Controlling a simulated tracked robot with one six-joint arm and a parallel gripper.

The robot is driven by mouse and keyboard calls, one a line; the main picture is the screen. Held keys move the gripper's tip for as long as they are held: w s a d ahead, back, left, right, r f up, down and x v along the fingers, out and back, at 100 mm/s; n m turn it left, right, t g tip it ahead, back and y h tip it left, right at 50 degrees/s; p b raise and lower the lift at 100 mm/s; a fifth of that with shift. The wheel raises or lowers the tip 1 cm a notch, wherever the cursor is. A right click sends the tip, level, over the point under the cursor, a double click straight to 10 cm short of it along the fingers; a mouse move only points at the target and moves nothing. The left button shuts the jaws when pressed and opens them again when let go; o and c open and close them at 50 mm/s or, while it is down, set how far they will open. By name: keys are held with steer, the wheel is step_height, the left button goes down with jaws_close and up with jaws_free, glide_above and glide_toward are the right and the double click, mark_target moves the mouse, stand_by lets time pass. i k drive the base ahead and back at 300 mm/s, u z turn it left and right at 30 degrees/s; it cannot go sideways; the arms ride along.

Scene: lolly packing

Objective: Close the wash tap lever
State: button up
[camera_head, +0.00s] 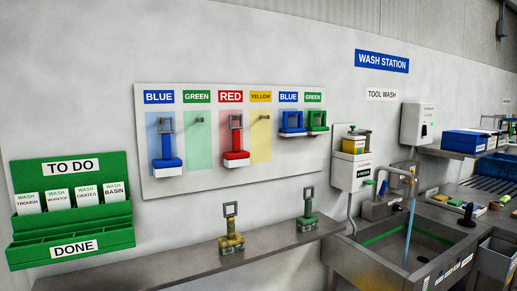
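A metal tap with a curved spout (400,172) stands at the back of the steel sink (372,264), at the right. A blue stream of water (409,232) runs from the spout down into the basin. My gripper is not in view.
A steel shelf (165,275) along the wall holds a yellow brush (231,242) and a green brush (307,222). A white cleaner dispenser (351,175) hangs left of the tap. A dark upright object (467,214) stands on the sink's right side.

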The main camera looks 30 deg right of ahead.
mark_target(380, 195)
steer(key=z, duration=0.55)
steer(key=k, duration=0.75)
steer(key=z, duration=1)
steer(key=k, duration=0.65)
steer(key=z, duration=0.7)
steer(key=i, duration=0.6)
steer(key=z, duration=0.45)
steer(key=i, duration=1.45)
steer(key=u, duration=0.5)
steer(key=i, duration=0.6)
steer(key=u, duration=0.5)
